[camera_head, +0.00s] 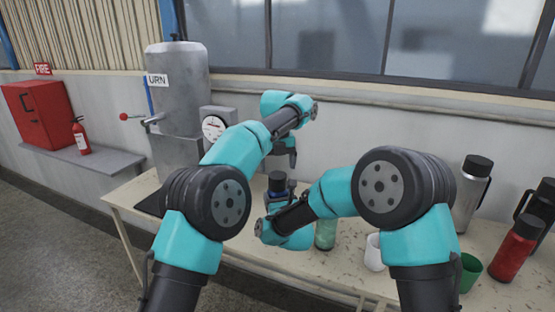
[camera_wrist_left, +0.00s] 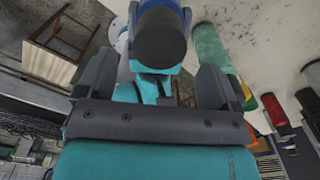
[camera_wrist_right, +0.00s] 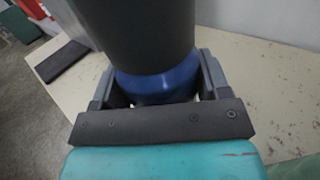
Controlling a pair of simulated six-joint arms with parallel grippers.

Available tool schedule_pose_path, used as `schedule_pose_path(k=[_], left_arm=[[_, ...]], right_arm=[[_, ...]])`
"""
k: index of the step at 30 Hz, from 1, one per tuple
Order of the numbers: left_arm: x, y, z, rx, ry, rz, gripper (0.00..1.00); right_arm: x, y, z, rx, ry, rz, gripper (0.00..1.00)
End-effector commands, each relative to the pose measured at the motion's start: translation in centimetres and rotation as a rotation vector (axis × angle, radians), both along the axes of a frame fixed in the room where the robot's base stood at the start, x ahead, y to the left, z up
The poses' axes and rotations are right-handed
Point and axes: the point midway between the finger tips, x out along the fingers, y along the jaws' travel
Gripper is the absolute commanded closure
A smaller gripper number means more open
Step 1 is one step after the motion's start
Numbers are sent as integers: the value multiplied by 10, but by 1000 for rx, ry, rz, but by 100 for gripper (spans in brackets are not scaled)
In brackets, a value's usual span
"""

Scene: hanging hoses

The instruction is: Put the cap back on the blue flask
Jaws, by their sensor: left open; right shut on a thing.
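The blue flask (camera_wrist_right: 158,86) stands upright between the fingers of my right gripper (camera_wrist_right: 157,75), which is shut on its body. In the head view the flask (camera_head: 275,197) is partly hidden by my right arm. A dark grey cap (camera_wrist_right: 140,35) sits on top of the flask and touches it; I cannot tell whether it is fully seated. The cap (camera_head: 277,180) also shows in the head view. My left gripper (camera_head: 291,155) is open and empty, above and beside the flask. In the left wrist view the cap (camera_wrist_left: 160,42) lies beyond the fingers.
A green flask (camera_head: 326,233), a white cup (camera_head: 373,252), a green cup (camera_head: 469,271), a red flask (camera_head: 515,252) and a steel flask (camera_head: 470,200) stand to the right on the table. The steel urn (camera_head: 178,90) and a dial scale (camera_head: 214,127) stand at the back left.

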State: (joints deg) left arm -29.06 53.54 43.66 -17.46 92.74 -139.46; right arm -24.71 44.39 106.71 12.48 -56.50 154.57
Motion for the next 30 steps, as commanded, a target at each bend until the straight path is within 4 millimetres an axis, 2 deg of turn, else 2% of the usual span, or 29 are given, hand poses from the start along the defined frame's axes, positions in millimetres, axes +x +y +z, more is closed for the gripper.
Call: schedule_pose_path(k=[30], left_arm=[[0,0,6,0,0,1357,14]], right_arm=[[0,0,0,0,0,0,97]])
